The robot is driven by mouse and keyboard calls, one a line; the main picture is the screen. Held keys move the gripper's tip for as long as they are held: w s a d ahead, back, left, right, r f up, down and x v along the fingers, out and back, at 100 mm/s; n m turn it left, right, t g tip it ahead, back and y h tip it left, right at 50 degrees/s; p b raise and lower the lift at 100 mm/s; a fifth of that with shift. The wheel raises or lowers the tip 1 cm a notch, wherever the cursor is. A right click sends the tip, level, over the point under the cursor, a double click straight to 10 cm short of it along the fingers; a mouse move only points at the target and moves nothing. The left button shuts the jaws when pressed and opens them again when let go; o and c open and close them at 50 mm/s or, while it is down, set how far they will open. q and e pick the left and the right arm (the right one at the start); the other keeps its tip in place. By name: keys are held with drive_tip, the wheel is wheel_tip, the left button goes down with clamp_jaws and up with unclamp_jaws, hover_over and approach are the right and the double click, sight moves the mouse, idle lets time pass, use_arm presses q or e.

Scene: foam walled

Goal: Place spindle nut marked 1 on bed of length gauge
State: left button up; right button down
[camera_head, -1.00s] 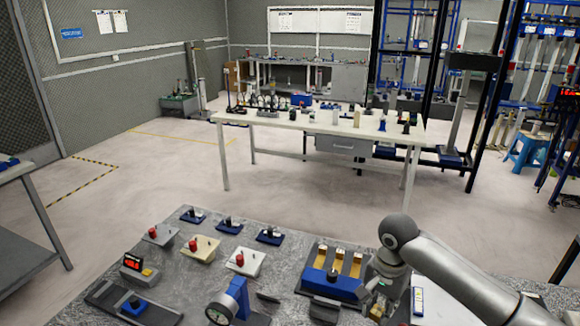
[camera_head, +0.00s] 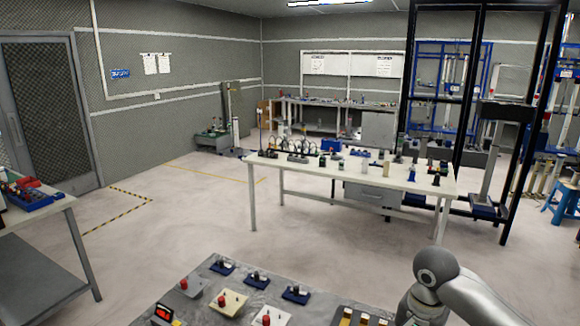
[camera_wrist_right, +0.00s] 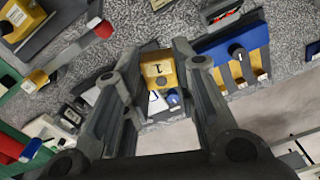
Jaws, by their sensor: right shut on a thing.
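In the right wrist view, my right gripper (camera_wrist_right: 156,62) is shut on a yellow spindle nut (camera_wrist_right: 158,72) with a dark 1 on its face. The nut sits between the fingertips, over the grey speckled tabletop. In the head view only my right arm's links show at the lower right; the gripper is below the picture. My left gripper is not in view. A dark unit with a red digit display (camera_wrist_right: 222,12) is at the top of the right wrist view. I cannot tell which item is the length gauge, and its bed is not clearly seen.
A blue holder (camera_wrist_right: 228,44) with more yellow blocks is right of the held nut. Small fixtures with red knobs (camera_head: 222,300) and several blue-based ones stand on the near table (camera_head: 245,278). A white bench (camera_head: 300,170) stands beyond open floor.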

use_arm(q)
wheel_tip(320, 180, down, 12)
drive_tip(key=b, duration=1.1)
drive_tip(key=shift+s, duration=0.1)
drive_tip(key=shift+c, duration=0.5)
use_arm(e)
drive_tip(key=s+a+f+n, duration=0.2)
drive_tip(key=s+f+n, duration=0.2)
drive_tip(key=s, duration=0.2)
drive_tip(key=s+a+f+n, duration=0.3)
drive_tip(key=s+f+n, duration=0.1)
drive_tip(key=s, duration=0.3)
drive_tip(key=shift+n, duration=0.3)
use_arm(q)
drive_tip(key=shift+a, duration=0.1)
use_arm(e)
drive_tip(key=shift+s+a, duration=0.1)
drive_tip(key=shift+a, duration=0.1)
